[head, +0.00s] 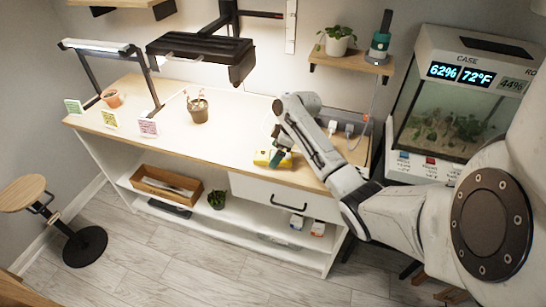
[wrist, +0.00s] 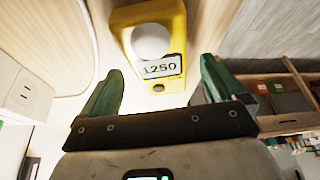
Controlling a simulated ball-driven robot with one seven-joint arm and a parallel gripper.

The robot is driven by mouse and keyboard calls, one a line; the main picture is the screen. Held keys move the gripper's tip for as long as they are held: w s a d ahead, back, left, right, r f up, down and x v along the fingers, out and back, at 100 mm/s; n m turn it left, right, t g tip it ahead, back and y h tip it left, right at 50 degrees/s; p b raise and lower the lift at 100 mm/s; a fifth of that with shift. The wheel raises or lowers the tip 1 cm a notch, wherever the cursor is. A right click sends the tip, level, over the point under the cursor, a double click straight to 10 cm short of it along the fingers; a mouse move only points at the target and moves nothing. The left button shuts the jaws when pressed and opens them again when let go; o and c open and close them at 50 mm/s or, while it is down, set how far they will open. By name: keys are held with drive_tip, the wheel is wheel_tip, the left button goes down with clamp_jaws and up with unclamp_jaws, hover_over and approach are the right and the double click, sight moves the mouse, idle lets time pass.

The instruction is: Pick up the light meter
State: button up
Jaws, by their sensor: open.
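The light meter (wrist: 163,88) is a yellow block with a white dome and a display reading 1250. In the wrist view it lies ahead of my gripper (wrist: 160,90), in line with the gap between the two green fingers. The fingers are apart, with nothing held between them. In the head view the yellow meter (head: 262,158) rests on the wooden bench top near its front edge. My gripper (head: 277,158) is at its right side, and partly hides it. I cannot tell whether a finger touches it.
The bench (head: 170,118) holds a brown pot (head: 198,113), an orange pot (head: 112,98) and several small cards. A black lamp (head: 200,50) hangs above. The bench left of the meter is clear.

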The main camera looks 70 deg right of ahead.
drive_tip(key=shift+w+a+f, duration=0.1)
drive_tip(key=shift+w+f, duration=0.15)
drive_tip(key=shift+f, duration=0.35)
drive_tip(key=shift+c, duration=0.4)
drive_tip(key=c, duration=1.2)
drive_tip(key=shift+o, duration=0.2)
drive_tip(key=shift+r, duration=0.1)
